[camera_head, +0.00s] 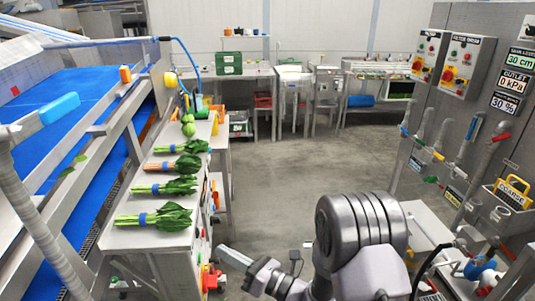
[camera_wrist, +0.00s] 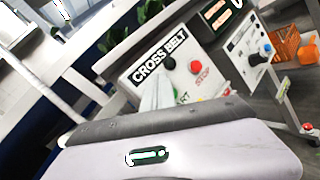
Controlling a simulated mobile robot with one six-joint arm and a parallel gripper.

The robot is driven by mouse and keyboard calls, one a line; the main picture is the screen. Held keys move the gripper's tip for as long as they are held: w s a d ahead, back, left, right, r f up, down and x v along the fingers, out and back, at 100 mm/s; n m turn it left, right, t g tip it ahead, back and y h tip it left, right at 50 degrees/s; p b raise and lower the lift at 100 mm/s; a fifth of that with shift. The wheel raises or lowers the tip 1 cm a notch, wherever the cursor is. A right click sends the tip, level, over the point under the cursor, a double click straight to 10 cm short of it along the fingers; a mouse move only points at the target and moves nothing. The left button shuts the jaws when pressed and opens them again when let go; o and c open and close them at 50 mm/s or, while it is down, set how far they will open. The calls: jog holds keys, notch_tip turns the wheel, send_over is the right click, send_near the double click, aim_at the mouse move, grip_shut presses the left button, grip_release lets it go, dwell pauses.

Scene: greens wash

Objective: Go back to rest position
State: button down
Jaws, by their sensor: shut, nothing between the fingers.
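My gripper (camera_head: 232,258) is at the bottom middle of the head view, pointing left toward the lower end of the steel bench. It is shut and empty. My arm rises beside it on the right. In the wrist view the pale shut fingertips (camera_wrist: 158,90) show in front of a panel marked CROSS BELT (camera_wrist: 160,68). I cannot tell from the wrist view whether the fingertips touch the panel.
Several banded bunches of greens (camera_head: 155,218) lie on the steel bench (camera_head: 142,240) at left, beside a blue conveyor belt (camera_head: 75,95). A control wall with valves (camera_head: 470,150) stands at right. The grey floor (camera_head: 300,150) between them is clear. An orange basket (camera_wrist: 287,45) shows in the wrist view.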

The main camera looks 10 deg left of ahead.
jog(key=s+d+r+n+g+h, duration=0.2)
jog(key=s+r+n+g, duration=0.35)
jog(key=s+n, duration=0.3)
jog(key=s+d+r+n+g+h, duration=0.35)
jog(key=s+r+n, duration=0.3)
jog(key=s, duration=0.25)
jog(key=s+d+n+t+h, duration=0.2)
jog(key=d+n+t+h, duration=0.2)
jog(key=d, duration=0.6)
jog(key=s+d+n+t+h, duration=0.2)
jog(key=d+h, duration=0.4)
jog(key=d, duration=0.5)
jog(key=n+t, duration=0.1)
jog(key=n, duration=0.1)
jog(key=shift+r+n+t+h, duration=0.25)
jog(key=shift+n+t+h, duration=0.1)
jog(key=shift+n+t, duration=0.05)
jog(key=shift+s+a, duration=0.1)
